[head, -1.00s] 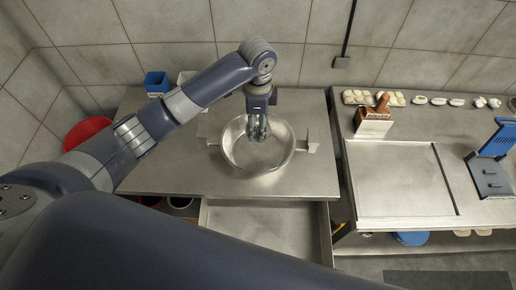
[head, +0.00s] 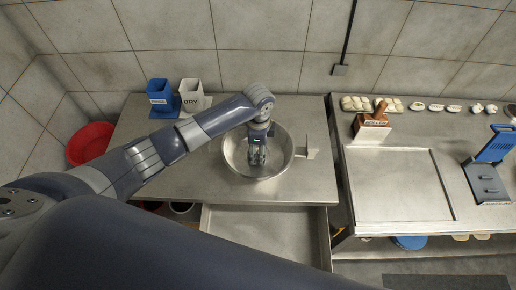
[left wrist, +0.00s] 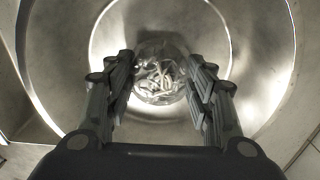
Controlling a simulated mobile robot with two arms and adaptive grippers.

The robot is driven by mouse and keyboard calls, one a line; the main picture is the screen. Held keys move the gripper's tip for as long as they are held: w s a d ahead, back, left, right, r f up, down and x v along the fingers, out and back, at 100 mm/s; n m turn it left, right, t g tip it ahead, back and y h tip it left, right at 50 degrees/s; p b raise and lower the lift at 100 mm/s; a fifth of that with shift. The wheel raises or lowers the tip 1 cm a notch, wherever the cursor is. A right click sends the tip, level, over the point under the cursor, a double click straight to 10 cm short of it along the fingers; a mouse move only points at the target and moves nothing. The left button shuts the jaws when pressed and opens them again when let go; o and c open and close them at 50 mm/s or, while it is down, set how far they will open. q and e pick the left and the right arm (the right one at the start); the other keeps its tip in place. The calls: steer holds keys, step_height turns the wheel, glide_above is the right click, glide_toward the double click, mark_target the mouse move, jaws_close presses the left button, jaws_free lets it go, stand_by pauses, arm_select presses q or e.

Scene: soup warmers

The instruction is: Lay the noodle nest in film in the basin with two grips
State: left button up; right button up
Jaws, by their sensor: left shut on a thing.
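The noodle nest in clear film (left wrist: 160,74) is a pale tangle between the fingers of my left gripper (left wrist: 164,84) in the left wrist view. The left gripper (head: 257,158) is shut on it and points down inside the basin in the head view. The round steel basin (head: 285,165) stands on the left steel table; its wall surrounds the gripper, and it also fills most of the left wrist view (left wrist: 75,75). I cannot tell whether the nest touches the basin floor. My right gripper is not in view.
A blue container (head: 158,92) and a white one marked DRY (head: 192,98) stand at the table's back left. A bracket (head: 310,147) is right of the basin. A red bowl (head: 90,142) is at far left. The right counter holds a tray (head: 400,185) and a wooden-handled block (head: 371,125).

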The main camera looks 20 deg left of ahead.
arm_select(q)
steer(key=shift+f, duration=0.2)
steer(key=o, duration=1.1)
steer(key=shift+c, duration=0.2)
step_height(320, 180, up, 12)
steer(key=b, duration=0.1)
steer(key=shift+r, duration=0.25)
